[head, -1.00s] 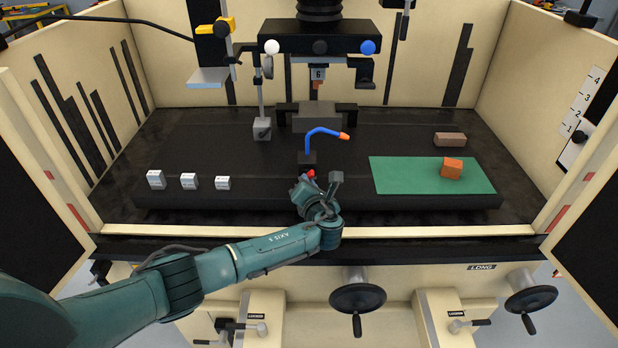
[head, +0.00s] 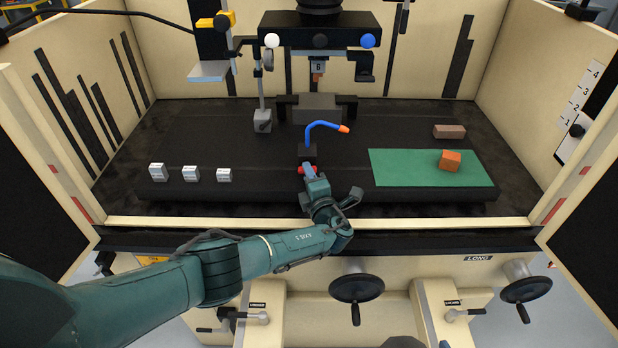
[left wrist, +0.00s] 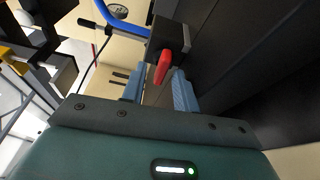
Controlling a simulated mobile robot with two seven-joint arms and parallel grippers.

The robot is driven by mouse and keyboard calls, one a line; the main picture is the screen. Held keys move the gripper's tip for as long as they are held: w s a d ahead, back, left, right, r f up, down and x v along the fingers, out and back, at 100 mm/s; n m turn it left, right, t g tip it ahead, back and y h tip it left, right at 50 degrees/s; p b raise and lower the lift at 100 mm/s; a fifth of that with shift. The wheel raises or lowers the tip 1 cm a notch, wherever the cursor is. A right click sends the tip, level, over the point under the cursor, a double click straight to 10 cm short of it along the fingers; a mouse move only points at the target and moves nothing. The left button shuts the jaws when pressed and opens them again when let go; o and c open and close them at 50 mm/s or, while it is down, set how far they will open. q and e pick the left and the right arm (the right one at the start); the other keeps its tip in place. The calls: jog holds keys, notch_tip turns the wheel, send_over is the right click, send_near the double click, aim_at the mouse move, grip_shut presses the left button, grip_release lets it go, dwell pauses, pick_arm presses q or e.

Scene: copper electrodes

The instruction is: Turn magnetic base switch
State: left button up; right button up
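The magnetic base is a small black block (head: 308,152) on the dark machine table, with a blue hose (head: 322,125) ending in an orange nozzle rising from it. In the left wrist view, the block (left wrist: 165,35) carries a red switch lever (left wrist: 163,66) on its face. My left gripper (head: 308,170) is right in front of the block in the head view. In the left wrist view, its two blue fingers (left wrist: 158,86) are open, with the lever's tip showing between them and a gap on each side. Whether they touch it, I cannot tell. My right gripper is out of view.
Several small white-grey blocks (head: 192,174) sit at the table's left. A green mat (head: 400,168) with an orange block (head: 450,160) lies at right, a brown block (head: 449,131) behind it. A vise (head: 316,108) and the machine head (head: 320,36) stand behind the base.

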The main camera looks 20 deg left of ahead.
pick_arm(q)
jog(key=shift+s+f, duration=0.1)
jog(key=shift+s+d+p, duration=0.1)
jog(key=shift+s+p, duration=0.1)
jog(key=shift+p, duration=0.2)
jog(key=s, duration=0.1)
jog(key=s+d+p, duration=0.1)
jog(key=s, duration=0.1)
jog(key=shift+s+f, duration=0.15)
jog(key=shift+s+d, duration=0.25)
jog(key=shift+s, duration=0.75)
